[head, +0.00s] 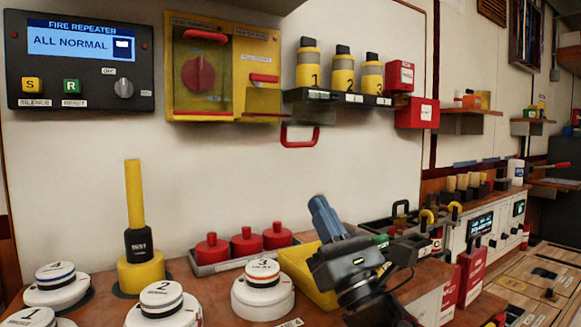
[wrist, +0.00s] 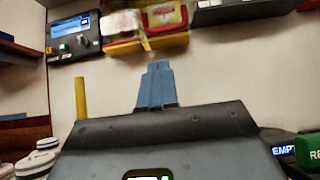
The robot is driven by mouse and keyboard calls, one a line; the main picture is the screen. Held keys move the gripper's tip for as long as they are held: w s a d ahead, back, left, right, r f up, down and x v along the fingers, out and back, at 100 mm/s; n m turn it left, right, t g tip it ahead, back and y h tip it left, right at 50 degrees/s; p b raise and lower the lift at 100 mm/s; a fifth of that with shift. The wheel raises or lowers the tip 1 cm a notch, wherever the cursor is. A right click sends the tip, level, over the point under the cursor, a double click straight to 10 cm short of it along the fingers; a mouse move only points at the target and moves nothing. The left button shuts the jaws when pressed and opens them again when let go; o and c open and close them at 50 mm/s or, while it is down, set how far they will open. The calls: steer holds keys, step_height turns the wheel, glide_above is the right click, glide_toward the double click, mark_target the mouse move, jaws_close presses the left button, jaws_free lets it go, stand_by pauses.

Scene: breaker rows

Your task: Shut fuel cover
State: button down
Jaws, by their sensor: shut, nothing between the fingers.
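A yellow panel (head: 245,35) is on the wall, with two sections. On its right section a see-through yellowish cover (head: 268,101) stands folded down and outward, and a red loop handle (head: 299,137) hangs at its outer end; I take this as the fuel cover, its label being too small to read surely. A red bar (head: 264,78) shows uncovered above it. My gripper (head: 318,203) is below and in front of the panel, blue fingers together, empty and apart from the cover. In the wrist view the fingers (wrist: 157,75) point up toward the panel (wrist: 122,28).
The left section's cover (head: 203,75) lies flat over a red knob. A black shelf (head: 340,97) with numbered yellow-black bottles is right of the open cover. A yellow post (head: 134,195), red knobs (head: 247,240) and white round units (head: 263,290) stand on the counter below.

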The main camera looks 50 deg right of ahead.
steer(key=p+x, duration=0.5)
steer(key=x, duration=0.5)
steer(key=shift+p, duration=0.3)
steer(key=shift+r+p, duration=0.15)
steer(key=shift+p, duration=0.15)
